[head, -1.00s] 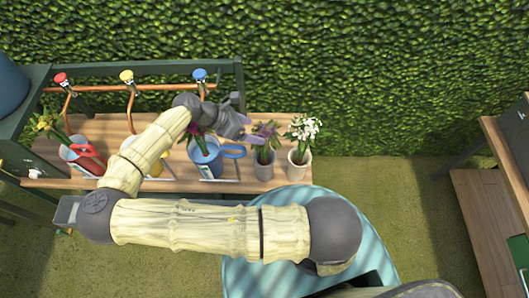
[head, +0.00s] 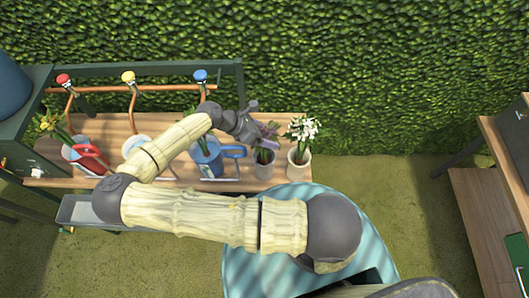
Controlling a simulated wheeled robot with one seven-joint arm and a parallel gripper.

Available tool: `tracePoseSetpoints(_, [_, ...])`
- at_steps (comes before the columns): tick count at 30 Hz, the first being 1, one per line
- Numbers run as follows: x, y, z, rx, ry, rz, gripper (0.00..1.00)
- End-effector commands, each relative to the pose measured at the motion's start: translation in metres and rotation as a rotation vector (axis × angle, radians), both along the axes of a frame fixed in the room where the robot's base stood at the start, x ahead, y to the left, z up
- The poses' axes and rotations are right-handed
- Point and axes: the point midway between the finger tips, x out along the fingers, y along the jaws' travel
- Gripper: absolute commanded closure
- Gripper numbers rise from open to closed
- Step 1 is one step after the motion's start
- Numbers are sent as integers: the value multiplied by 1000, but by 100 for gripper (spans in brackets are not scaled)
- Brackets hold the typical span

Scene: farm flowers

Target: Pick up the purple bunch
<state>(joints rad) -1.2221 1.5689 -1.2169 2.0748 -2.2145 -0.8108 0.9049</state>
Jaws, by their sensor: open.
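The purple bunch (head: 269,131) stands in a small grey pot (head: 264,163) on the wooden bench, left of the white bunch. My gripper (head: 259,124) is open at the left side of the purple bunch, its fingers overlapping the blooms in the picture. It has nothing in its jaws that I can make out. The gripper hides part of the bunch, and I cannot tell whether the fingers touch it.
A white bunch (head: 303,128) stands in a pale pot to the right. A blue watering can (head: 207,160) is close on the left, a red one (head: 88,152) farther left. Taps (head: 200,76) on copper pipes stand behind. A hedge is at the back.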

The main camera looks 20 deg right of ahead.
Motion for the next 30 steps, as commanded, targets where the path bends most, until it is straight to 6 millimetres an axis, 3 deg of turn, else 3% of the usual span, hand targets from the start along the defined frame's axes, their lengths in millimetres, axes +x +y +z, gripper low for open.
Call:
tracePoseSetpoints(12, [0, 0, 0, 0, 0, 0, 18])
tracePoseSetpoints(23, [0, 0, 0, 1, 0, 0, 87])
tracePoseSetpoints(30, [0, 1, 1, 0, 0, 0, 87])
